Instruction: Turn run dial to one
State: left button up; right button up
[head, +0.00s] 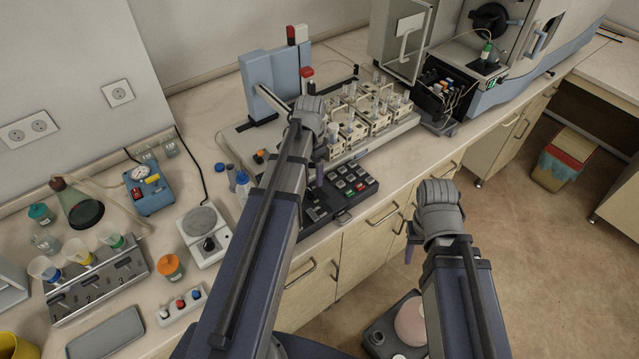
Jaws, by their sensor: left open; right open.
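No dial marked as the run dial can be read at this size, so I cannot tell which one it is. My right gripper (412,238) is open and points down in front of the drawers, apart from the bench.
The autosampler (400,128) holds racks of vials. The spectrometer (520,75) stands at the back right with its door open. A blue gauge box (149,188), a flask (78,208) and a funnel rack (97,280) crowd the left bench. Floor at right is clear before a bin (565,160).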

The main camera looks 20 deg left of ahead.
aim_at(311, 191)
pick_arm(q)
jog(key=shift+w+a, duration=0.15)
jog(key=shift+a, duration=0.1)
jog(key=shift+f, duration=0.2)
notch_tip(311, 191, down, 7)
jog(key=b, duration=0.8)
jog(key=shift+f, duration=0.2)
jog(key=shift+c, duration=0.2)
grip_shut()
